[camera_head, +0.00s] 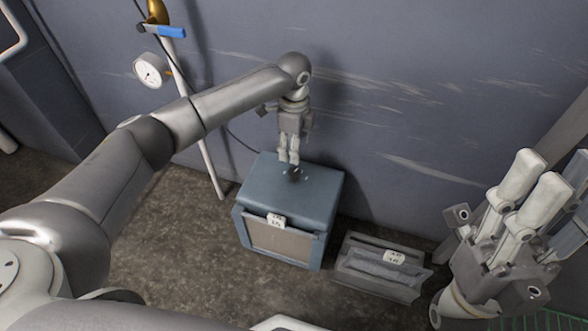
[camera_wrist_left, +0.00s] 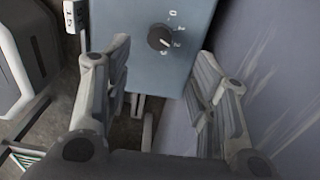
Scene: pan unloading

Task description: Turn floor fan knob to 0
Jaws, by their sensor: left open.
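The floor fan (camera_head: 310,200) is a blue-grey box on the floor against the wall. Its dark round knob (camera_head: 294,174) is on the top face. In the left wrist view the knob (camera_wrist_left: 160,37) sits beside a dial marked 0 to 3, its pale pointer turned to the lower right, around 2 or 3, away from the 0. My left gripper (camera_head: 289,159) points down just above the knob in the head view. Its fingers are apart and empty in the wrist view (camera_wrist_left: 165,75), with the knob beyond them. My right gripper (camera_head: 540,174) is open and empty at the right.
A grey slotted unit (camera_head: 382,268) with a white label stands right of the fan. Some floor is bare left of the fan.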

